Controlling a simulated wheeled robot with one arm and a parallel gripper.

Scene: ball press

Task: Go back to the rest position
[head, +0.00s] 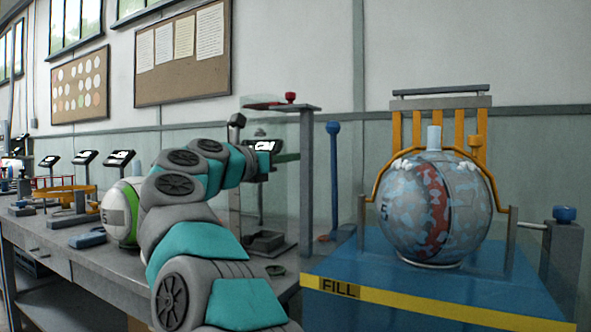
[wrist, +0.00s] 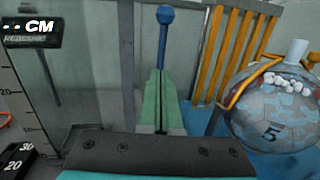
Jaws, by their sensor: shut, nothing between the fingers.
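My gripper (head: 287,158) is stretched out to the right over the bench in the head view, by a glass panel and a measuring stand. In the wrist view its two green fingers (wrist: 161,80) are together with nothing between them. A blue-knobbed lever (head: 333,170) stands just beyond the fingertips and also shows in the wrist view (wrist: 165,35). I cannot tell whether the fingers touch it. To the right, a blue-and-red patterned ball (head: 405,222) sits in the blue FILL station, apart from my gripper; it is at the right in the wrist view (wrist: 262,128).
The blue FILL station (head: 450,305) has a yellow frame (head: 397,140) at its back. A white and green ball (head: 122,210) is partly hidden behind my arm. The grey bench (head: 100,262) carries several screens and small fixtures at left. A measuring display (wrist: 30,32) is near my gripper.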

